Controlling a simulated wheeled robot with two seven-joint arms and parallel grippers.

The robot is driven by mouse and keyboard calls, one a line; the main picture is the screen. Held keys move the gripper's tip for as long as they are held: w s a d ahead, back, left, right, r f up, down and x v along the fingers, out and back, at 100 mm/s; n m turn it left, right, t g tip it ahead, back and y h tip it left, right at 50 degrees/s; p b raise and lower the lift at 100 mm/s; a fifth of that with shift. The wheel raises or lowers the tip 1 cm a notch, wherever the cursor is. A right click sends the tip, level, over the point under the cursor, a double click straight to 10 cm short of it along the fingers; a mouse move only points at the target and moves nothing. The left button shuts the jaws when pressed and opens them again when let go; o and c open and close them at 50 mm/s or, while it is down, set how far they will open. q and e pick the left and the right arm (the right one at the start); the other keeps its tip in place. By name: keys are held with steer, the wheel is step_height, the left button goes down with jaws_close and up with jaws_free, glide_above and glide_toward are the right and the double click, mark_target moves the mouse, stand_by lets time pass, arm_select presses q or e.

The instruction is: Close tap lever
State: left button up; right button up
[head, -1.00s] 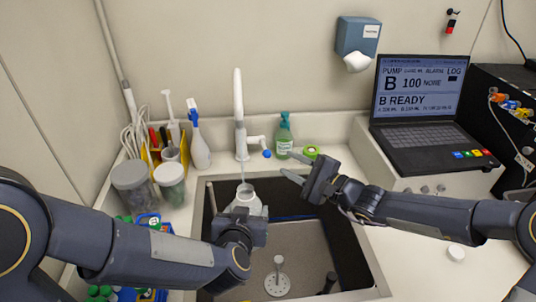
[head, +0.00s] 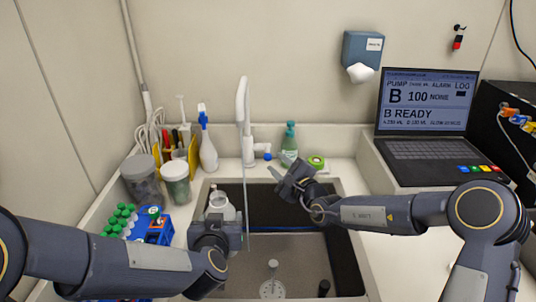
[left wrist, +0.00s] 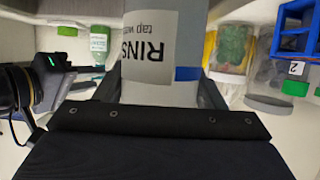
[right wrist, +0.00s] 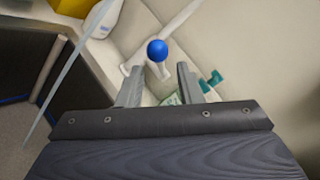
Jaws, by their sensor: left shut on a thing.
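The white tap (head: 247,140) stands behind the sink. Its side lever (head: 261,148) ends in a blue knob (head: 267,156). A thin water stream (head: 246,215) falls from the spout into the sink, just right of a white bottle (head: 219,204). My left gripper (head: 221,226) is shut on this bottle and holds it upright over the sink; its RINSE label shows in the left wrist view (left wrist: 150,62). My right gripper (head: 281,174) is open, below and right of the knob. In the right wrist view, the blue knob (right wrist: 157,50) shows beyond and between the empty fingers.
A green soap bottle (head: 289,146) and a green tape roll (head: 316,162) stand right of the tap. A spray bottle (head: 207,150), jars (head: 175,183) and a blue rack (head: 157,230) line the left side. A laptop (head: 427,125) sits at the right.

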mark_target(268, 156)
steer(key=x, duration=0.5)
steer(key=shift+w+a+p, duration=0.25)
steer(key=shift+a+p, duration=0.05)
steer(key=shift+p, duration=0.05)
steer(key=shift+c, duration=0.4)
jaws_close()
